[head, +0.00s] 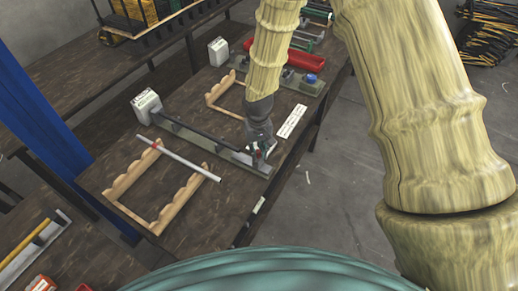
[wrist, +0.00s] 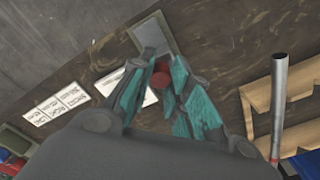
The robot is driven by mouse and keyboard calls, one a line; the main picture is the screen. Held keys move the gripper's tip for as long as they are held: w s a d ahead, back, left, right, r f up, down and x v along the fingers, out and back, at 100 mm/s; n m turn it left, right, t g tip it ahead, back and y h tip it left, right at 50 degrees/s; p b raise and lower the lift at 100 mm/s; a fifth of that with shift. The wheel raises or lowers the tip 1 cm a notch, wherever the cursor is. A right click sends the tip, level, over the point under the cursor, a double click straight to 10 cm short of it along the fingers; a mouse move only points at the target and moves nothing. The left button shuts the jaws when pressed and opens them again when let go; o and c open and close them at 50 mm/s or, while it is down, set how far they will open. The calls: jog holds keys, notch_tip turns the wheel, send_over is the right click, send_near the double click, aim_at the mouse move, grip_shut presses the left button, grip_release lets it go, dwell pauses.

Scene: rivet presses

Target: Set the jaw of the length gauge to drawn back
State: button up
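The length gauge (head: 205,138) lies across the bench as a long grey-green base with a dark rail. A white box (head: 146,103) stands at its left end. My gripper (head: 262,150) points down over its right end, and hides most of the jaw there. In the wrist view, my gripper's teal-padded fingers (wrist: 159,75) stand on either side of a small red part (wrist: 158,85). The fingers are close to it, but I cannot tell whether they grip it. The gauge's end plate (wrist: 152,33) shows just beyond the fingertips.
A metal tube (head: 187,160) lies across a notched wooden rack (head: 130,180) in front of the gauge; it also shows in the wrist view (wrist: 278,105). A second wooden rack (head: 218,90) stands behind. A white label card (head: 291,121) lies at the bench's right edge.

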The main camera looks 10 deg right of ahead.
jog(key=o, duration=0.4)
jog(key=shift+s+d, duration=0.15)
jog(key=shift+d, duration=0.1)
jog(key=shift+o, duration=0.2)
jog(key=shift+a+r, duration=0.15)
notch_tip(320, 180, up, 12)
dwell(0.5)
jog(key=s+d+f+y+b, duration=0.1)
jog(key=s+f, duration=0.5)
jog(key=f, duration=0.4)
jog(key=s+d+f, duration=0.2)
jog(key=s+f, duration=0.4)
jog(key=f, duration=0.3)
jog(key=s+d+f, duration=0.2)
jog(key=s+f, duration=0.2)
jog(key=s, duration=0.3)
jog(key=s+d+f, duration=0.2)
jog(key=s+f, duration=0.2)
jog(key=s, duration=0.3)
jog(key=s+d+f+h+b, duration=0.1)
jog(key=s+d+f, duration=0.1)
jog(key=s, duration=0.5)
jog(key=shift+s+f+m, duration=0.4)
jog(key=shift+f, duration=0.5)
